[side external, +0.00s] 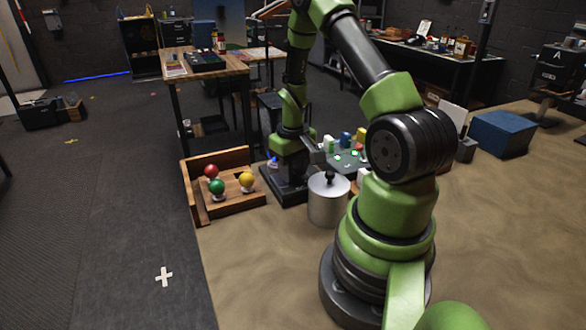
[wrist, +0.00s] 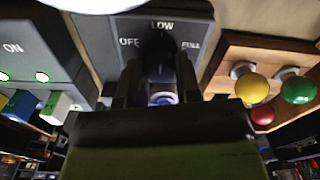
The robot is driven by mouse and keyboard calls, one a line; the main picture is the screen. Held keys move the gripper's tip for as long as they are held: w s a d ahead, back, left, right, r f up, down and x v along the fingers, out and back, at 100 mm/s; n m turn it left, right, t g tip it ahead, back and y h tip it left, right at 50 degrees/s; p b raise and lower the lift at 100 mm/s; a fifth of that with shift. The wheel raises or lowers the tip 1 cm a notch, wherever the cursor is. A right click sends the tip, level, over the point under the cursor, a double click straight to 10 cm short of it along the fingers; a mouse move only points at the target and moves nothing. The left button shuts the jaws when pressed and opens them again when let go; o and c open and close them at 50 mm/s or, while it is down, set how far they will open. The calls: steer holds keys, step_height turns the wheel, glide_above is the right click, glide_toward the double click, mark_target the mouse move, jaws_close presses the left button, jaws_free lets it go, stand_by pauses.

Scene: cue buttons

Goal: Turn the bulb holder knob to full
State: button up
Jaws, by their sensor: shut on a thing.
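The bulb holder (side external: 287,198) is a dark box on the table under my arm. In the wrist view its grey panel (wrist: 108,52) carries the labels OFF, LOW and FULL around a dark knob (wrist: 160,48). My gripper (wrist: 157,75) has its fingers on either side of the knob and is shut on it. The knob is in shadow, and I cannot tell its exact pointing direction. A bluish round thing (wrist: 162,98) shows between the fingers, partly hidden. In the side view my gripper is down at the holder, and the knob is hidden.
A metal pot (side external: 328,205) with a black-knobbed lid stands close in front. A panel (wrist: 35,50) marked ON and coloured blocks lie beyond.

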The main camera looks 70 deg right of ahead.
steer(key=m, duration=1.2)
stand_by(0.6)
steer(key=o, duration=0.9)
steer(key=shift+o, duration=0.2)
steer(key=shift+r, duration=0.1)
step_height(320, 180, up, 10)
